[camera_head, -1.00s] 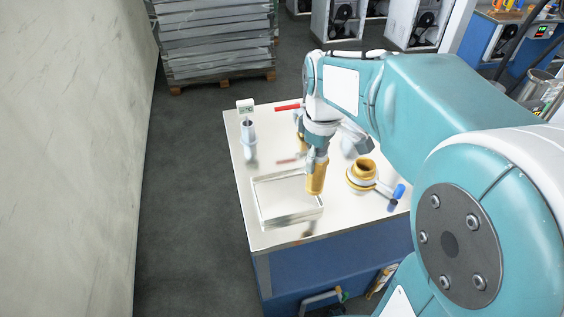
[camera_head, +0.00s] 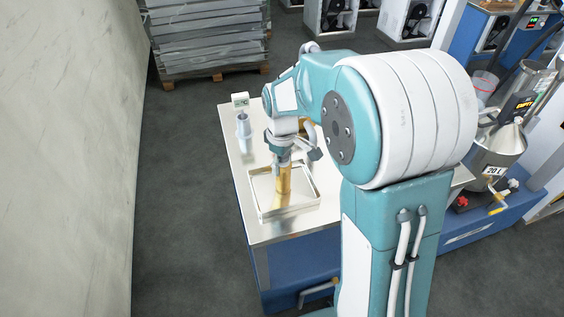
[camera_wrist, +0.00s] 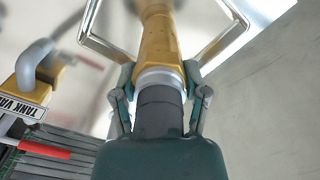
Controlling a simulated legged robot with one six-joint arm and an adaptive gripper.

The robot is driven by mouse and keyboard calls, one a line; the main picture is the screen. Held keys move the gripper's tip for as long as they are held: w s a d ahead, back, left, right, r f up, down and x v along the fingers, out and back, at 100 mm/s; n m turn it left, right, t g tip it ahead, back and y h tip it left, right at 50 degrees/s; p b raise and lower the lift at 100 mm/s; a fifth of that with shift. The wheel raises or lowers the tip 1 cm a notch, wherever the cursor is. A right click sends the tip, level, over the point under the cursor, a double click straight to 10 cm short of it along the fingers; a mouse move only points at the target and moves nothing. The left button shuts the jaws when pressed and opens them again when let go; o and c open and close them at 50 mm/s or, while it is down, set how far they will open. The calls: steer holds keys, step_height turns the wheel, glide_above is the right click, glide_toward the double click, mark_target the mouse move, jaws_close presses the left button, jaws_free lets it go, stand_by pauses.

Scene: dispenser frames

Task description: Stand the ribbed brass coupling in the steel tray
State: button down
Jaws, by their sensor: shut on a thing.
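The ribbed brass coupling (camera_head: 283,181) is upright in my gripper (camera_head: 283,163), over the inside of the steel tray (camera_head: 262,205). The coupling also fills the middle of the wrist view (camera_wrist: 158,45), with a pale silver band near the fingers. My gripper (camera_wrist: 158,85) is shut on it, one finger on each side. The tray's rim (camera_wrist: 105,48) shows on both sides of the coupling in the wrist view. I cannot tell whether the coupling's lower end touches the tray floor.
A grey-white fitting (camera_head: 243,128) and a small display box (camera_head: 240,99) stand at the table's far left. In the wrist view, a brass valve labelled "TANK VA" (camera_wrist: 28,90) with a red handle (camera_wrist: 45,149) is at left. My arm hides the table's right side.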

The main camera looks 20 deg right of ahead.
steer(key=shift+a, duration=0.1)
steer(key=shift+c, duration=0.6)
jaws_free()
step_height(320, 180, up, 12)
steer(key=shift+f, duration=0.2)
steer(key=shift+s+r, duration=0.2)
steer(key=shift+r, duration=0.25)
steer(key=s+r+m+t, duration=0.1)
steer(key=s+m+t, duration=0.4)
steer(key=s, duration=1.6)
steer(key=shift+r+m+t, duration=0.2)
steer(key=shift+m+t, duration=0.1)
steer(key=shift+m, duration=1.1)
